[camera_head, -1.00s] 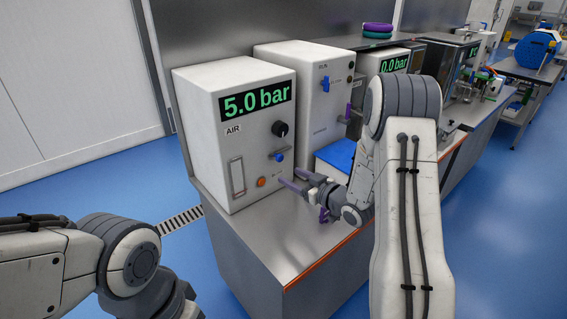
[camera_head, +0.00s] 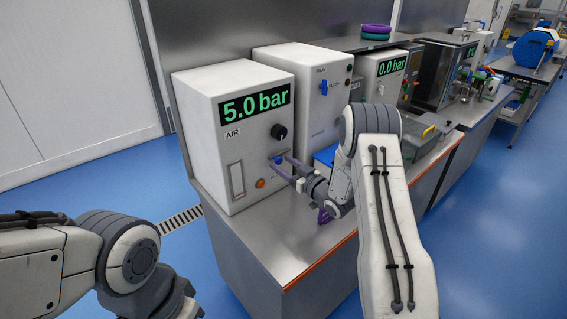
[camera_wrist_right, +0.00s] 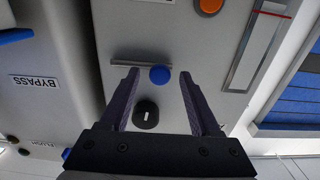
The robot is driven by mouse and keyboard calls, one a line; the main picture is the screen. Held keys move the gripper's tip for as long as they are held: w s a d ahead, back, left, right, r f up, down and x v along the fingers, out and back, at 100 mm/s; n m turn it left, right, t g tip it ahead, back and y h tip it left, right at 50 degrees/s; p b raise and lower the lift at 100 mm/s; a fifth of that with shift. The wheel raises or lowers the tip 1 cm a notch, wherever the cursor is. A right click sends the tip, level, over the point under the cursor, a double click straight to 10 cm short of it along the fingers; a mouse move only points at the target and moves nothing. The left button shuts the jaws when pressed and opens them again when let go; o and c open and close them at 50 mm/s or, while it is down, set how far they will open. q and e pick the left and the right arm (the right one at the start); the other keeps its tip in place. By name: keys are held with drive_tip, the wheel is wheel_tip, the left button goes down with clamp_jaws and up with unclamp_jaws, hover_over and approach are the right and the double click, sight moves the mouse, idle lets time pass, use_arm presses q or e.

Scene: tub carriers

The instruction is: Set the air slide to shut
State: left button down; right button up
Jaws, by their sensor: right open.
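The air unit (camera_head: 213,152) is a pale box with a green "5.0 bar" display and the label "AIR". Its slide has a blue knob (camera_head: 278,159) in a short horizontal slot. In the right wrist view, which is upside down, the blue knob (camera_wrist_right: 160,75) sits towards the right end of the slot (camera_wrist_right: 135,63). My right gripper (camera_head: 283,166) is open in front of the panel. In the right wrist view its purple fingers (camera_wrist_right: 158,77) appear on either side of the knob; contact cannot be told. My left arm is at lower left, its gripper out of view.
A black dial (camera_head: 279,131) is above the slide and an orange button (camera_head: 261,183) below it. A clear vertical gauge (camera_head: 237,179) is to the left. A second pale box with a blue handle (camera_head: 324,87) stands close on the right.

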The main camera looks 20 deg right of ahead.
drive_tip(key=shift+w, duration=0.1)
clamp_jaws()
idle(1.4)
